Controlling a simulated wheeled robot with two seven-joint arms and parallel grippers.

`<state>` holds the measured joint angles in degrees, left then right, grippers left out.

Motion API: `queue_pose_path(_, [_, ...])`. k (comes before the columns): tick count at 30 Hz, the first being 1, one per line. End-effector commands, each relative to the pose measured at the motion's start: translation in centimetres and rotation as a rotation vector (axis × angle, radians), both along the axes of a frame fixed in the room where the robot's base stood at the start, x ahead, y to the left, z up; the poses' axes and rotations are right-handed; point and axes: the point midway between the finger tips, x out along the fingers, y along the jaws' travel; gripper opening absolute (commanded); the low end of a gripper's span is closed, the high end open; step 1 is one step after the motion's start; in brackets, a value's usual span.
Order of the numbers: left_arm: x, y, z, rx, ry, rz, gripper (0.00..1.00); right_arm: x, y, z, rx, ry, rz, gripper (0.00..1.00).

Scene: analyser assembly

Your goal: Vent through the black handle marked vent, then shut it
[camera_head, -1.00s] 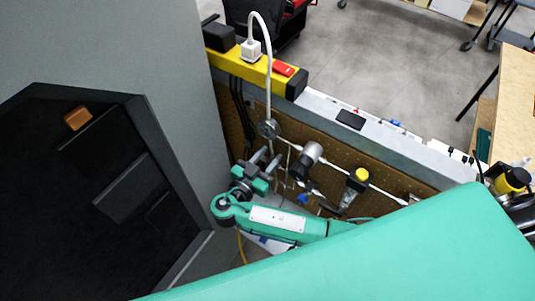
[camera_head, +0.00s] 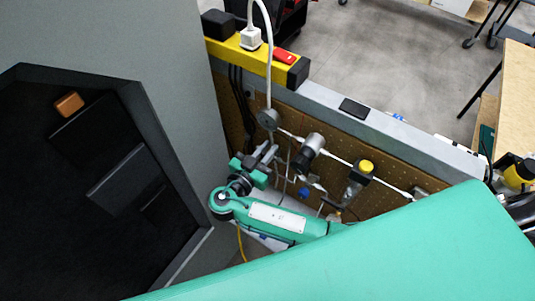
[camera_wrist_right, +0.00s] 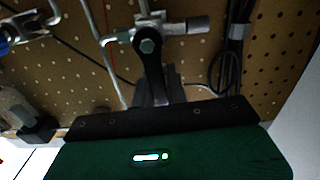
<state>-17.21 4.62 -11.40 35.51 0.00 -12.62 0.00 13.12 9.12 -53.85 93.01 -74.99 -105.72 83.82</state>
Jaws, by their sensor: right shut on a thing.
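A black lever handle (camera_wrist_right: 152,75) hangs from a bolted metal valve on the pipework in the right wrist view. No marking on it is readable. My right gripper (camera_wrist_right: 163,88) is at the handle's lower end, its grey fingers closed around it. The handle points down in that view. In the head view my right gripper (camera_head: 262,158) is by the thin pipes at the pegboard's left end, and the handle is too small and covered to make out. My left gripper is not in view.
A pegboard panel (camera_head: 330,150) carries a dark cylindrical fitting (camera_head: 308,150) and a yellow-capped fitting (camera_head: 365,167) to the right. A yellow beam (camera_head: 230,52) runs above. A grey cabinet (camera_head: 180,60) stands close on the left. Black cables (camera_wrist_right: 228,65) hang beside the valve.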

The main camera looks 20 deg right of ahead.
Motion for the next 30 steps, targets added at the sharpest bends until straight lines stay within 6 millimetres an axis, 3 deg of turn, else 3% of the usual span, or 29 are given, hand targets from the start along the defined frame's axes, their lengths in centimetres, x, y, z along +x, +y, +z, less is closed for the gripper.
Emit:
queue_pose_path(1, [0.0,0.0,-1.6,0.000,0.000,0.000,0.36,0.0,0.1,-0.8,-0.002,0.006,-0.001,0.00])
queue_pose_path(10, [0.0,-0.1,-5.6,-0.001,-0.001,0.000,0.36,0.4,0.3,-0.7,-0.059,0.078,-0.001,0.00])
queue_pose_path(30, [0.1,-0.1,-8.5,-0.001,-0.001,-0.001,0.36,1.7,1.2,-0.7,-0.256,0.330,-0.001,0.00])
